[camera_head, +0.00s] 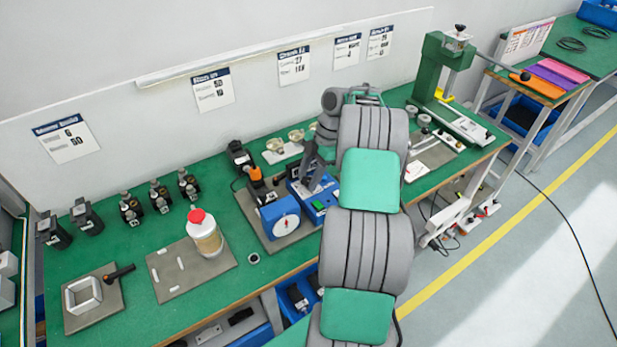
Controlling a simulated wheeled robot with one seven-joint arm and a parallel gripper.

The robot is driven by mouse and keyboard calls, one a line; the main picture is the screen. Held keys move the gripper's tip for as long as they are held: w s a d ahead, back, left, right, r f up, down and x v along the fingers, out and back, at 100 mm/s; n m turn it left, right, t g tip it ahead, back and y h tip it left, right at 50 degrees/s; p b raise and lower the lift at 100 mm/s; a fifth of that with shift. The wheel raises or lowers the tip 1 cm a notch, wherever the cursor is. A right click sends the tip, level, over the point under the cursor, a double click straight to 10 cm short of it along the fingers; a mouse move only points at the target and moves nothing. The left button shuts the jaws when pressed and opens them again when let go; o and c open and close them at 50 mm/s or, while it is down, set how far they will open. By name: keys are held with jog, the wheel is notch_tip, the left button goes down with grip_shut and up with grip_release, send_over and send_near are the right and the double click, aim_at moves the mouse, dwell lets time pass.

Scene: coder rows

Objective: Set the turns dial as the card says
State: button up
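A blue box with a round white dial (285,222) stands on a grey mat in the middle of the green bench. The dial has a small dark and red mark at its centre; its setting is too small to read. My gripper (312,183) hangs over the blue unit just right of the dial box, partly hidden by my arm. Whether its fingers are apart or touching anything is unclear. Several white cards are on the wall, including one at the left (66,138), one in the middle (212,89) and one further right (294,65). Their print is mostly unreadable.
A white bottle with a red cap (205,232) stands on a mat left of the dial box. Black devices (130,207) line the back left. An orange-topped tool (255,175) is behind the dial box. A green press (440,70) stands at the right.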

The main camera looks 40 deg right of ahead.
grip_shut()
dwell(0.5)
jog(key=m+t+b, duration=0.1)
jog(key=m+b, duration=0.1)
jog(key=m+t+b, duration=0.1)
jog(key=m+b, duration=0.1)
jog(key=m, duration=0.1)
jog(key=shift+s+f+h, duration=0.15)
jog(key=shift+h, duration=0.15)
jog(key=m+t+b, duration=0.1)
jog(key=m, duration=0.2)
jog(key=m+h+b, duration=0.1)
jog(key=m+b, duration=0.1)
jog(key=m, duration=0.1)
jog(key=shift+s+a+m+t+h+b, duration=0.1)
jog(key=shift+a+m+t+h+b, duration=0.1)
jog(key=shift+m+t+h+b, duration=0.15)
jog(key=shift+r, duration=0.2)
grip_release()
